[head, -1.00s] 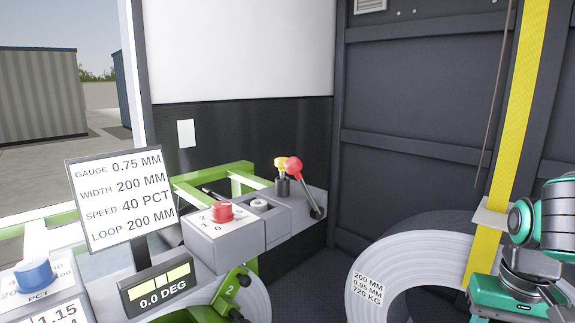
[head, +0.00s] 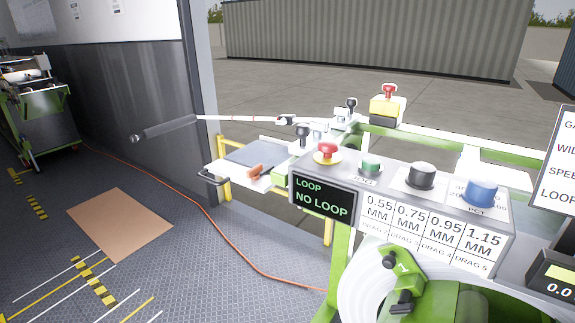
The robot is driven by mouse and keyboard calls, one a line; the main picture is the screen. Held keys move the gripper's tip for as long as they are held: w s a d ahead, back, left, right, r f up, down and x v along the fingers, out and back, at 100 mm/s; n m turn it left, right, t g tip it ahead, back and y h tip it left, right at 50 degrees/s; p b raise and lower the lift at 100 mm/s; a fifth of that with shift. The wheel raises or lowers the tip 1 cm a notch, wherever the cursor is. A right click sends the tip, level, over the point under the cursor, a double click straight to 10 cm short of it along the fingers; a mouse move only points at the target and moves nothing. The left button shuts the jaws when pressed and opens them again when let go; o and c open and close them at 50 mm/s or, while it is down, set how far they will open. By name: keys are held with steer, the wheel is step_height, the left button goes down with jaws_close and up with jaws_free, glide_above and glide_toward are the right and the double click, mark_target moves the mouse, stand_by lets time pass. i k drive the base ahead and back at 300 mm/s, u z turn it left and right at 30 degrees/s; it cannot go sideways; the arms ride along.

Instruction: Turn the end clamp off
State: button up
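No part in the head view is labelled as the end clamp, and I cannot tell for sure which one it is. An orange handle (head: 261,171) sits on a small side table (head: 243,181) left of the console. Two small black-knobbed levers stand near it, a nearer one (head: 302,131) and a farther one (head: 351,103). A green clamp-like arm (head: 404,277) with black knobs, marked 1, sits on the coil front below the console. My gripper is out of view.
The console (head: 510,228) carries a red button (head: 326,150), green button (head: 370,165), black knob (head: 421,175) and blue knob (head: 484,192). Its display (head: 322,203) reads "NO LOOP". An orange cable (head: 240,258) crosses the floor. Floor is open around a brown mat (head: 120,222).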

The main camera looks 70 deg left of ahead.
mark_target(254, 174)
steer(key=u, duration=2.6)
steer(key=k, duration=0.2)
steer(key=z, duration=1.2)
steer(key=k, duration=1)
steer(key=z, duration=0.5)
steer(key=i, duration=1)
steer(key=u, duration=1.25)
steer(key=i, duration=0.8)
steer(key=u, duration=0.55)
